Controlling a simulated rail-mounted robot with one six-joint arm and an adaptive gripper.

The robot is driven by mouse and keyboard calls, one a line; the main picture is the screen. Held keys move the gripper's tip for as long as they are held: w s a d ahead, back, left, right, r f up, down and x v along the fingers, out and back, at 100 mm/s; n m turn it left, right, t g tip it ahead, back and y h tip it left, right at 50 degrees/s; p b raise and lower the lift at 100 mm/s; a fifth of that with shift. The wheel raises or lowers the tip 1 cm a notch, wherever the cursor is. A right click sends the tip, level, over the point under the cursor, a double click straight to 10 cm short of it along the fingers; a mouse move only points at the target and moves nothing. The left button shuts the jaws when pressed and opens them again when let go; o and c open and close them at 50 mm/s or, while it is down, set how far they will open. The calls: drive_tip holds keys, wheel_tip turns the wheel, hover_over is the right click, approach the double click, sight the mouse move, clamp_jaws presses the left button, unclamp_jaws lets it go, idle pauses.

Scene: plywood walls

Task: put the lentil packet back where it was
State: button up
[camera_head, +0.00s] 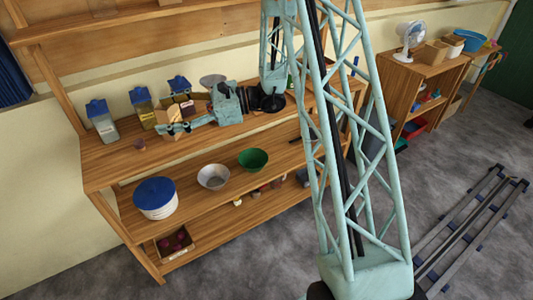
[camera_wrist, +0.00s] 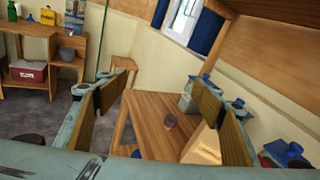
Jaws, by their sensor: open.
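A tan packet (camera_head: 168,115) with a label stands on the shelf unit's top board, among jars with blue lids. I take it for the lentil packet, but its label is too small to read. In the wrist view the packet (camera_wrist: 203,147) is close beside the inner side of the right finger and partly hidden by it; I cannot tell whether they touch. My gripper (camera_head: 172,128) is low over the board, pointing left, with its fingers wide apart.
A small brown pot (camera_head: 139,145) stands near the board's front edge. A blue-lidded jar (camera_head: 102,120) stands at the left, another jar (camera_head: 142,106) beside the packet. Lower shelves hold a white tub (camera_head: 156,208), a metal bowl (camera_head: 213,177) and a green bowl (camera_head: 253,160).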

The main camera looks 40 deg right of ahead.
drive_tip(key=s+a+r+n+g+h, duration=0.2)
drive_tip(key=s+a+r+n+g, duration=0.3)
drive_tip(key=s, duration=0.6)
drive_tip(key=s+a+r+n+g+h, duration=0.1)
drive_tip(key=s+a+r+n+g, duration=0.35)
drive_tip(key=s, duration=0.65)
drive_tip(key=s+r+n+h, duration=0.4)
drive_tip(key=s, duration=0.8)
drive_tip(key=s+d+r+n+t+h, duration=0.4)
drive_tip(key=s+d+n+h, duration=0.3)
drive_tip(key=s+d, duration=0.6)
drive_tip(key=shift+s+d+n+t+h, duration=0.2)
drive_tip(key=shift+s+n+t+h, duration=0.2)
drive_tip(key=shift+s+t, duration=0.5)
drive_tip(key=shift+a, duration=0.1)
